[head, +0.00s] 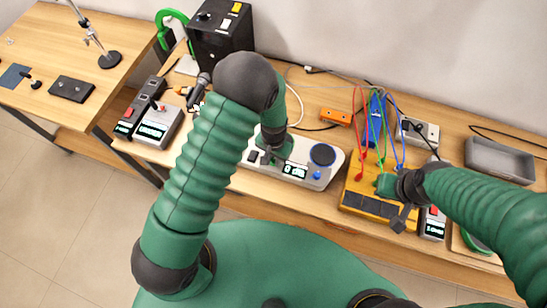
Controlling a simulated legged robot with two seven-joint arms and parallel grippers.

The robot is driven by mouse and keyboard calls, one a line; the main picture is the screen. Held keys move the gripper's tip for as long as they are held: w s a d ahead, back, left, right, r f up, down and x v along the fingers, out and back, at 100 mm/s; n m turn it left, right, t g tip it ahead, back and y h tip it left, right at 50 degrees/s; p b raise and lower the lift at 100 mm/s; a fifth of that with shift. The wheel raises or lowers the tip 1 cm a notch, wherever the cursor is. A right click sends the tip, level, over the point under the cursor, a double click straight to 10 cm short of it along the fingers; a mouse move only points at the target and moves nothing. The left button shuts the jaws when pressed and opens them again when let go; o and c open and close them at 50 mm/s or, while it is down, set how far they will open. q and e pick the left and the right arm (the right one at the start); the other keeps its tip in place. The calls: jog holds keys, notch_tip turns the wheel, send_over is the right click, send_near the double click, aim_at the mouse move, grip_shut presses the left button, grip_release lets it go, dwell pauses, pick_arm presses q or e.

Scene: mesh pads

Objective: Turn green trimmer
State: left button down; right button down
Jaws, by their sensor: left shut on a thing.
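A white console (328,177) with a small lit display, a round dark dial and a blue knob stands near the front of the bench. My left gripper (268,156) points down onto the left part of this console and is shut at its surface. The green trimmer is hidden by the gripper, so its angle cannot be told. My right gripper (391,203) is over the yellow device on the right, apart from the white console; its jaws are too small and dark to tell.
The yellow device (352,197) has red, green and blue leads rising to a blue block (376,108). A black box (222,35) stands at the back left. Grey meters (158,127) sit left, a grey tray (499,160) right. An orange block (336,117) lies behind the console.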

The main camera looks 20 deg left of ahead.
pick_arm(q)
jog(key=shift+n, duration=3.3)
jog(key=shift+f, duration=0.1)
jog(key=c, duration=1.3)
grip_release()
jog(key=shift+o, duration=0.2)
